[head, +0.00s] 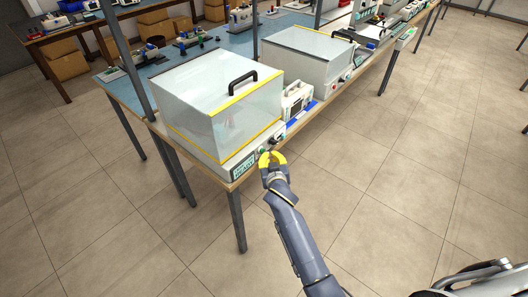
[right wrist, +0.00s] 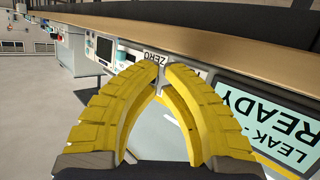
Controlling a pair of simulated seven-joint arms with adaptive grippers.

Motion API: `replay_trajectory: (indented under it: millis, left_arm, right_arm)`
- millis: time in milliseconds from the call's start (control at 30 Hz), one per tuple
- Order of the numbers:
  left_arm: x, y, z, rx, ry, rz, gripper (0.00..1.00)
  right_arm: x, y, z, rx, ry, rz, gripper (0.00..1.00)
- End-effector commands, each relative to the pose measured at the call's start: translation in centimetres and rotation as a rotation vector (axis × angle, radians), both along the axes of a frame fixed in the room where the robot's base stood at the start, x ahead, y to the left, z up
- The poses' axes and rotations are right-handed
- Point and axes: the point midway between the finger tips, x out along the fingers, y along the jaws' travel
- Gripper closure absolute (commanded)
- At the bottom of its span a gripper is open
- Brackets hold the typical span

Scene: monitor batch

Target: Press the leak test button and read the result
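The leak tester is a white box with a clear cover (head: 205,95), yellow edging and a black handle. Its front panel holds a pale green display (head: 243,168) with text too small to read in the head view. In the right wrist view the display (right wrist: 265,122) appears upside down and reads "LEAK" and "READY". A label reading "ZERO" (right wrist: 151,57) shows just beyond my fingertips. My right gripper (head: 271,157) has yellow fingers brought together, with nothing seen between them. It is at the panel's front, close to the buttons; contact cannot be told. My left gripper is out of view.
A small instrument with a screen (head: 296,100) stands right of the tester, with a second clear-covered box (head: 306,55) behind it. The tiled floor (head: 400,190) in front is open.

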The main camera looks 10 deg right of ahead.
Motion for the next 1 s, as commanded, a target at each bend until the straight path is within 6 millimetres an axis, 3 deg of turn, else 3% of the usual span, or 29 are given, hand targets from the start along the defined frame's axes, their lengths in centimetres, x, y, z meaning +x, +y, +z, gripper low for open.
replay_trajectory:
  millis: [1000]
  left_arm:
    - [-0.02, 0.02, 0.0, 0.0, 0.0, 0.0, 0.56]
  right_arm:
    - [0.78, 0.62, 0.05, 0.0, -0.001, 0.0, 1.0]
